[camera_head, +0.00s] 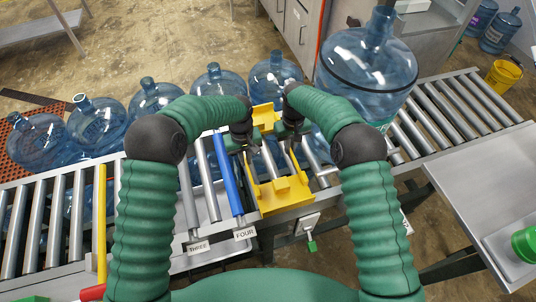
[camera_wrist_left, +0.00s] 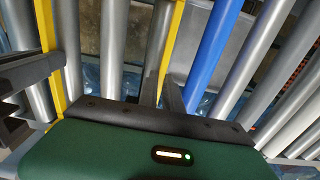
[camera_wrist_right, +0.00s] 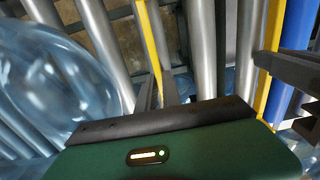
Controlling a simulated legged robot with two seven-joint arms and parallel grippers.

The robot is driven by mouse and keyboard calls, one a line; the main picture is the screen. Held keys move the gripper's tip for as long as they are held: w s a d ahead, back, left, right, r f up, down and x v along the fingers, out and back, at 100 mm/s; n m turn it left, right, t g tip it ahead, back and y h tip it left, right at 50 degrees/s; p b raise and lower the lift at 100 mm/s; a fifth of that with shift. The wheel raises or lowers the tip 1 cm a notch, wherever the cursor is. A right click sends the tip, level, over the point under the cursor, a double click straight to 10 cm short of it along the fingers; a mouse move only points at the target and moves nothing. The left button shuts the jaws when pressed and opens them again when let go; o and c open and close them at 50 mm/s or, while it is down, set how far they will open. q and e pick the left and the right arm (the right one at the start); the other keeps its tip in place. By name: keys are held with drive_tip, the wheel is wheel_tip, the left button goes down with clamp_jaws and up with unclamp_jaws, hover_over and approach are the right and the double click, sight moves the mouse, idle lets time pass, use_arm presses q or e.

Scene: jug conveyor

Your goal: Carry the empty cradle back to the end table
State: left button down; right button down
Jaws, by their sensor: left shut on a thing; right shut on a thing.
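The yellow cradle (camera_head: 283,194) sits over the conveyor rollers in the middle of the head view, with no jug in it. Its far end (camera_head: 266,115) shows between my two forearms. My left gripper (camera_head: 250,147) is shut on the cradle's left side, and my right gripper (camera_head: 288,147) is shut on its right side. Yellow cradle bars also show in the left wrist view (camera_wrist_left: 47,35) and the right wrist view (camera_wrist_right: 150,45). My arms and hands hide part of the cradle. A grey metal table (camera_head: 490,190) stands at the right; I cannot tell if it is the end table.
A large blue jug (camera_head: 365,75) stands on the conveyor just right of the cradle. Several jugs (camera_head: 213,88) line the far side at left. A blue roller (camera_head: 227,175) lies left of the cradle. Rollers (camera_head: 450,112) run clear to the right. A yellow bucket (camera_head: 503,77) stands beyond.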

use_arm(q)
drive_tip(key=shift+r, duration=0.1)
use_arm(e)
drive_tip(key=shift+r, duration=0.15)
